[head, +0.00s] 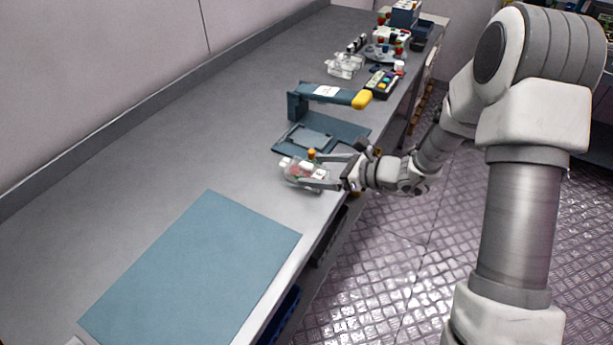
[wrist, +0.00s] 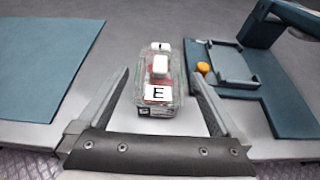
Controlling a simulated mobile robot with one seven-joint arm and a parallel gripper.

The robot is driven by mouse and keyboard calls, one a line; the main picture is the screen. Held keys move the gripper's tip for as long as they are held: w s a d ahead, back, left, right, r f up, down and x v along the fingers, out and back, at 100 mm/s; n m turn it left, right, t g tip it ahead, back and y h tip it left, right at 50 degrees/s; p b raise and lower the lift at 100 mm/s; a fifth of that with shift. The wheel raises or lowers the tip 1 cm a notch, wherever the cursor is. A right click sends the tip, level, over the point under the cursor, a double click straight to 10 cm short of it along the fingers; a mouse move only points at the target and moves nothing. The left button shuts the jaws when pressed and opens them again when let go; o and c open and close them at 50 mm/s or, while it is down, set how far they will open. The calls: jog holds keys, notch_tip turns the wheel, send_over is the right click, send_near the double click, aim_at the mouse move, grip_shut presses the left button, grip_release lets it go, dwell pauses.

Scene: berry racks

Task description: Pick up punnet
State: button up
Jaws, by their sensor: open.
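A clear punnet (head: 305,171) with reddish contents stands on the grey worktop near its front edge. In the wrist view the punnet (wrist: 158,80) sits upright between my gripper's fingers, with a white label marked E on its near side and white pieces on top. My gripper (head: 318,171) is open, with one finger on each side of the punnet. In the wrist view my gripper (wrist: 163,88) shows gaps between both fingers and the punnet walls. The fingers partly cover the punnet in the head view.
A dark blue press-like device (head: 322,95) with a yellow handle end stands just beyond the punnet. A small orange knob (wrist: 203,68) is close to the right finger. A blue mat (head: 195,270) lies nearer on the worktop. Clear containers (head: 345,66) stand farther back.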

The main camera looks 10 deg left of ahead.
aim_at(312, 169)
jog(key=x, duration=0.3)
jog(key=shift+a, duration=0.25)
jog(key=shift+c, duration=0.2)
jog(key=c, duration=1.4)
jog(key=shift+o, duration=0.2)
jog(key=shift+r, duration=0.1)
